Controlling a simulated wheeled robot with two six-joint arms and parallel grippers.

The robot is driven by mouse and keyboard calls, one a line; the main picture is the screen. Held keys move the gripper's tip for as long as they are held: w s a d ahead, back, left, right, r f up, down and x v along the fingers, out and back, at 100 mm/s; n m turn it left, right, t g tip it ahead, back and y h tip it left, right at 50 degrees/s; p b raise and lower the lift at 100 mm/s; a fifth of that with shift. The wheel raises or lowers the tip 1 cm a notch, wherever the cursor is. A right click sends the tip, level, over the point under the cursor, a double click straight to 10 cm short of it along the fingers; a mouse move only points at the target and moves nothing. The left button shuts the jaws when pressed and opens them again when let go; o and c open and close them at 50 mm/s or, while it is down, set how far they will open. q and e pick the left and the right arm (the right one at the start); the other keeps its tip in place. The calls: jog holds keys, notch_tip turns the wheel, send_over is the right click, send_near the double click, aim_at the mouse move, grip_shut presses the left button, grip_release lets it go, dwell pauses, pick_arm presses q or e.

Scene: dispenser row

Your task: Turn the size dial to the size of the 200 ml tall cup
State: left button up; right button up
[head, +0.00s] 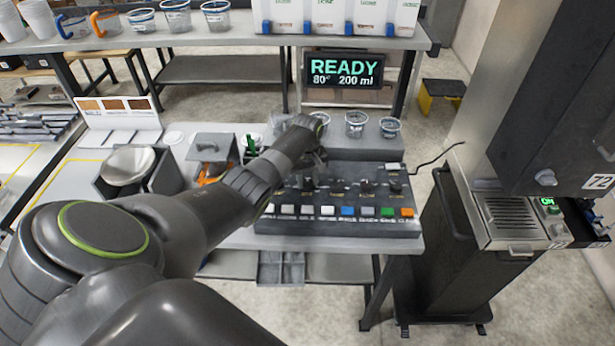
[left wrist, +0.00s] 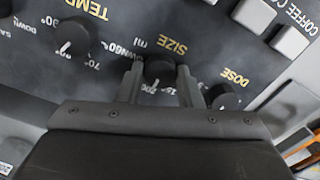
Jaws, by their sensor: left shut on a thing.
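The black size dial (left wrist: 160,73) sits under the yellow SIZE label in the left wrist view. My left gripper (left wrist: 160,90) is shut on it, one finger on each side. Its white mark points down toward printed numbers that the gripper partly hides. In the head view my left gripper (head: 316,158) reaches down over the back of the dark control panel (head: 330,228), and I cannot make out its fingertips. The display (head: 343,70) reads READY, 80° and 200 ml. Several clear cups (head: 355,123) stand behind the panel; their size marks are unreadable. My right gripper is not in view.
The temp dial (left wrist: 71,37) and dose dial (left wrist: 222,97) flank the size dial closely. A dark machine (head: 560,100) stands right.

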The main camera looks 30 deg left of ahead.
aim_at(307, 182)
pick_arm(q)
jog(key=shift+w+r, duration=0.1)
dwell(0.4)
jog(key=o, duration=1)
notch_tip(307, 182, up, 17)
jog(key=shift+r+b, duration=0.15)
jog(key=shift+b, duration=0.95)
